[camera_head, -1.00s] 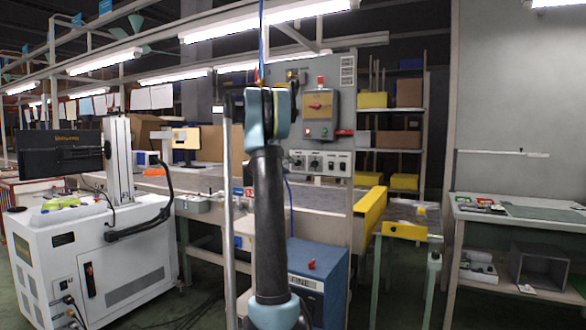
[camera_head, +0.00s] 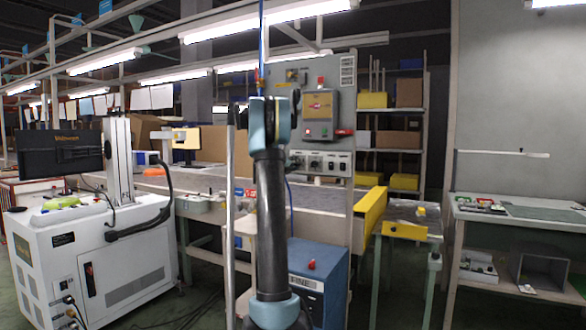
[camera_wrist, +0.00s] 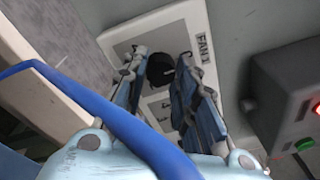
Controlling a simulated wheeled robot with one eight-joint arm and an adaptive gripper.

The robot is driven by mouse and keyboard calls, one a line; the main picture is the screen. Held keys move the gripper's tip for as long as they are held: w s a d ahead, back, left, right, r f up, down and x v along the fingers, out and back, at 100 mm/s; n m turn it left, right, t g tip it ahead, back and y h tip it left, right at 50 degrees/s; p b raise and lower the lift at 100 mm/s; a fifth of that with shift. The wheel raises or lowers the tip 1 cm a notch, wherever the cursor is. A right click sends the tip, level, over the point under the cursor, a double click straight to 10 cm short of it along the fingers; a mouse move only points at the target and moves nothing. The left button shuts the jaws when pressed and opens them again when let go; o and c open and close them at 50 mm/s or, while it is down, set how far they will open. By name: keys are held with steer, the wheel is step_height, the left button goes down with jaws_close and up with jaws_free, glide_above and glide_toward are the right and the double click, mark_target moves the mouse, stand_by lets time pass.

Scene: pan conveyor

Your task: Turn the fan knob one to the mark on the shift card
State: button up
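The black fan knob one (camera_wrist: 161,69) sits on a pale plate (camera_wrist: 122,45) beside a label reading "FAN 1" in the wrist view. My gripper (camera_wrist: 163,57) is open, with a finger on each side of the knob; I cannot tell whether either finger touches it. The knob's pointer and any mark around it are too dark and small to read. In the head view the pale knob plate (camera_head: 343,163) shows several dark knobs, the left part close to my arm. My fingers are hidden there. A white lined sheet (camera_head: 347,72) is on the grey panel; its text is unreadable.
A grey switch box (camera_head: 320,116) with a red switch and a green button is above the knobs; it also shows at the wrist view's right edge (camera_wrist: 284,85). A blue cabinet (camera_head: 330,268) stands below. A yellow rail (camera_head: 370,209) is at right.

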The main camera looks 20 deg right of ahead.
steer(key=shift+c, duration=1)
steer(key=shift+a+m, duration=0.1)
steer(key=shift+m, duration=0.3)
steer(key=n+t, duration=0.1)
steer(key=n, duration=0.8)
steer(key=n+t, duration=0.1)
steer(key=n, duration=0.7)
steer(key=n+t+y, duration=0.1)
steer(key=n, duration=0.8)
steer(key=shift+s+f+n, duration=0.1)
steer(key=shift+n, duration=0.2)
stand_by(0.9)
stand_by(0.5)
